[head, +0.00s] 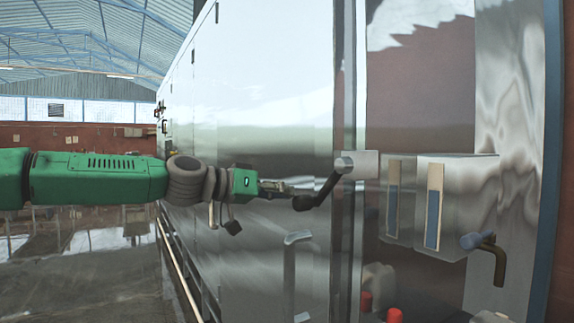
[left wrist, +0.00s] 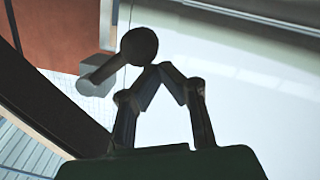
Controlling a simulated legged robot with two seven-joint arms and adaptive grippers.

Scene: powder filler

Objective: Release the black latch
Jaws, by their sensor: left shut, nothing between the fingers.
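The black latch (head: 322,190) is a dark cranked handle on the edge of the large metal cabinet in the head view. Its arm slants down and left from a pale mounting plate to a round knob. In the left wrist view the latch's round knob (left wrist: 139,46) is at the upper left of the fingertips. My left gripper (head: 287,191) comes in from the left and is shut and empty, with its tips close beside the knob. In the left wrist view the fingers of my left gripper (left wrist: 158,70) meet at the tips; I cannot tell whether they touch the knob. My right gripper is not in view.
The glossy cabinet wall (head: 270,110) runs along the arm. A vertical pull handle (head: 289,270) stands below the latch. A metal box (head: 455,200) with a blue window is right of it. Open floor (head: 80,285) lies left.

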